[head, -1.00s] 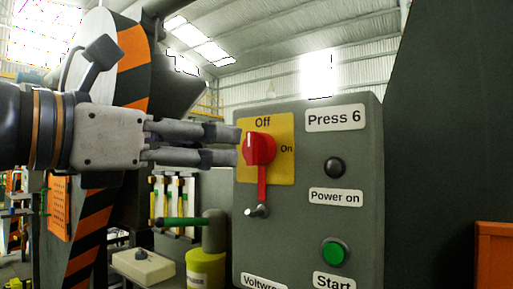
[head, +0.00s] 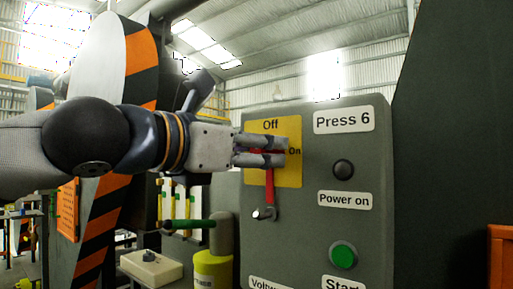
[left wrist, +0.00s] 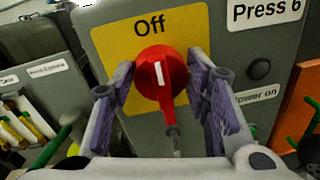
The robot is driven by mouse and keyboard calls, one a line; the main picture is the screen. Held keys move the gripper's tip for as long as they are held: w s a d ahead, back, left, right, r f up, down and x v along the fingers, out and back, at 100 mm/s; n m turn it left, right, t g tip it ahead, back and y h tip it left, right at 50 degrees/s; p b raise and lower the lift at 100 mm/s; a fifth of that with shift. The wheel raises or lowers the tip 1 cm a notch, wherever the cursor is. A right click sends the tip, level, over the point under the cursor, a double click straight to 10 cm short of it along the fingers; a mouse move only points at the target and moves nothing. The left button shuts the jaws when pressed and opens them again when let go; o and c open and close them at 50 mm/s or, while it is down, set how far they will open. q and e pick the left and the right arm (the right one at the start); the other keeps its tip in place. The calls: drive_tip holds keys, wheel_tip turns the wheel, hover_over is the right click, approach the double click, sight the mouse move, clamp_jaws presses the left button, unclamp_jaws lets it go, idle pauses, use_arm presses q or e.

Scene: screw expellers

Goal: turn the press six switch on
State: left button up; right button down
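The press six switch is a red rotary knob (left wrist: 158,78) on a yellow plate (head: 287,175) marked Off at the top and On at the right. In the left wrist view its white mark points up towards Off. A red arm (head: 270,188) hangs below the knob. My left gripper (head: 283,152) is level with the knob and hides most of it in the head view. In the left wrist view its fingers (left wrist: 163,85) stand open on either side of the knob, with a gap at the right finger. My right gripper is not in view.
The grey panel (head: 310,225) carries a Press 6 label (head: 343,119), a dark power-on lamp (head: 343,169) and a green Start button (head: 343,254). A small metal lever end (head: 263,214) sits below the switch. An orange object (head: 501,255) stands at the lower right.

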use_arm(q)
drive_tip(key=shift+m, duration=0.3)
drive_tip(key=m, duration=0.3)
drive_tip(key=shift+m, duration=0.4)
drive_tip(key=m, duration=0.4)
drive_tip(key=shift+s+d+y, duration=0.15)
drive_tip(key=shift+y, duration=0.25)
drive_tip(key=m, duration=0.4)
drive_tip(key=shift+m, duration=0.3)
drive_tip(key=shift+d+f+m+y, duration=0.1)
drive_tip(key=shift+m+y, duration=0.4)
drive_tip(key=shift+m, duration=1.4)
drive_tip(key=o, duration=1.2)
drive_tip(key=shift+c, duration=0.2)
drive_tip(key=shift+s, duration=0.1)
